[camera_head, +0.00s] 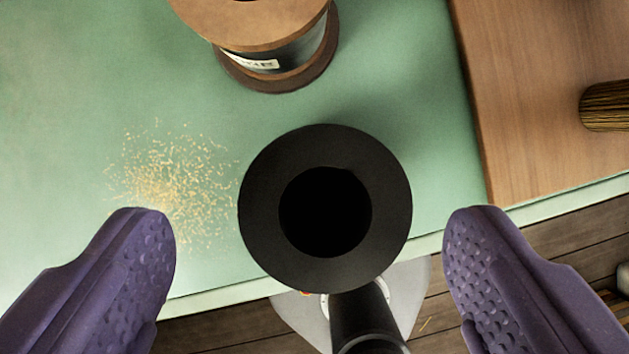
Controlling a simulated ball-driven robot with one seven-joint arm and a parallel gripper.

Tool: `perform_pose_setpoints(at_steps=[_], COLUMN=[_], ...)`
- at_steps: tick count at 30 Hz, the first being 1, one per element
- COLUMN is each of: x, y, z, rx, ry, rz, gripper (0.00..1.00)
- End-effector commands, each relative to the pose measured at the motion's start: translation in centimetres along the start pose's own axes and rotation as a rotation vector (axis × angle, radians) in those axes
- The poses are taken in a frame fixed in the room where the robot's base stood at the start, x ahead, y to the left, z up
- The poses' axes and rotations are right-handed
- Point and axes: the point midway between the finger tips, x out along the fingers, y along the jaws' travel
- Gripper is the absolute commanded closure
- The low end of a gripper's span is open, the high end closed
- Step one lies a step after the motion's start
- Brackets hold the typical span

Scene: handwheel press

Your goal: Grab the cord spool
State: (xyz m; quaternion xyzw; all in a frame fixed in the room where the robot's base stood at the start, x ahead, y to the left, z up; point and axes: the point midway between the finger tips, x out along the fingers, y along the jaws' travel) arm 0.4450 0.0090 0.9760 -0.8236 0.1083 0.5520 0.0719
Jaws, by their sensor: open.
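The cord spool (285,52) stands upright on the green work surface at the top of the view. It has brown flanges, dark cord wound between them and a white label facing me. Its upper flange is cut off by the picture's top edge. My gripper (311,225) is open, with its purple, dimpled fingers wide apart at the lower left and lower right. The spool lies beyond the fingertips, up the picture, and neither finger touches it. Nothing is held between the fingers.
A black ring-shaped head with a dark hollow centre (262,212), on a black tube, shows between the fingers, below the spool. Pale shavings (180,175) lie left of it. A wooden board (545,60) and a ribbed brown cylinder (606,107) are at right. The surface's front edge crosses below.

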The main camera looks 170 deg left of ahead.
Motion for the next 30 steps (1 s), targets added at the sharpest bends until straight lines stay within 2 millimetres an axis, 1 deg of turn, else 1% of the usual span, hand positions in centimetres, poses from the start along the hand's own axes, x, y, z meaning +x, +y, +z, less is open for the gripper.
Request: perform_pose_setpoints(at_steps=[1,5,12,15,20,21,23,24,26,27,28,30], x=[0.9,2.2,6.0,6.5,6.3,6.3,6.3,6.3,6.3,6.3,6.3,6.3], y=[0.1,0.2,0.6,0.6,0.5,0.5,0.5,0.5,0.5,0.5,0.5,0.5], z=[0.1,0.1,0.4,0.3,0.2,0.2,0.2,0.2,0.2,0.2,0.2,0.2], rx=[0.000,0.001,0.001,0.000,0.000,0.000,0.000,0.000,0.000,0.000,0.000,0.000], ry=[-0.002,0.001,0.000,0.001,0.002,0.002,0.002,0.002,0.002,0.002,0.002,0.002], rz=[0.002,0.000,0.001,0.000,-0.001,-0.001,-0.001,-0.001,-0.001,-0.001,-0.001,-0.001], gripper=[0.11,0.11,0.11,0.11,0.11,0.20,0.34,0.43,0.57,0.66,0.70,0.70])
